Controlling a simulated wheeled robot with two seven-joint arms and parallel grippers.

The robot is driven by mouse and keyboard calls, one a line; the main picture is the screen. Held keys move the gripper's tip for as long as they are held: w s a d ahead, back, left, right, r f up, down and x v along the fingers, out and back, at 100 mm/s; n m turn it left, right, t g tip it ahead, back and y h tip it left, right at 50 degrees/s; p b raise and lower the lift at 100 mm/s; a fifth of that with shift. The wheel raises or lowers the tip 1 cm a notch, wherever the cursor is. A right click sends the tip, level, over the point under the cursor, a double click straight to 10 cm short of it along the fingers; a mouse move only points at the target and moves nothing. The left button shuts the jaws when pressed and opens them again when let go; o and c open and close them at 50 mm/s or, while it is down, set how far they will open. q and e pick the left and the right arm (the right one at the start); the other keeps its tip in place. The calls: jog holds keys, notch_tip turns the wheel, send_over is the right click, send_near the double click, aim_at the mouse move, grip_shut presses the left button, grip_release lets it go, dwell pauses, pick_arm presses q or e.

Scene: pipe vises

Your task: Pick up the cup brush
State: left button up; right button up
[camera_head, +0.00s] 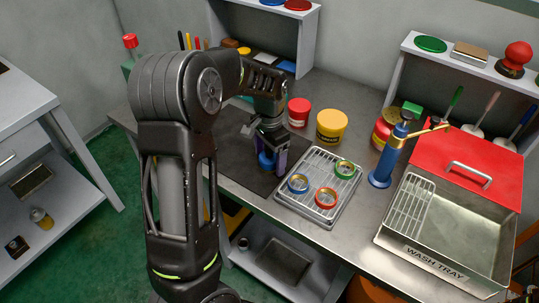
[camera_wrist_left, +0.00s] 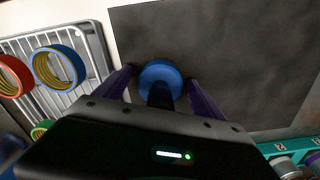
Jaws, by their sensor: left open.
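My left gripper (camera_head: 268,160) is low over the dark mat on the bench. Its purple fingers are apart, and they also show in the left wrist view (camera_wrist_left: 162,92). A round blue piece with a dark stem (camera_wrist_left: 158,76) is between the open fingers. It shows partly in the head view (camera_head: 265,161), mostly behind the gripper. I cannot tell for certain that it is the cup brush, as its lower part is hidden, or whether a finger touches it. My right gripper is not in view.
A wire rack tray (camera_head: 288,208) beside the dark mat (camera_head: 229,149) holds blue, green and red rings. A red tub (camera_head: 299,112), yellow tub (camera_head: 331,126) and blue torch-like tool (camera_head: 381,172) stand nearby. The wash tray (camera_head: 425,258) is at the right.

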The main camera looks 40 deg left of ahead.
pick_arm(q)
jog(key=shift+c, duration=0.3)
jog(key=c, duration=1.3)
notch_tip(320, 180, up, 10)
jog(key=shift+r+b, duration=0.1)
jog(key=shift+b, duration=0.45)
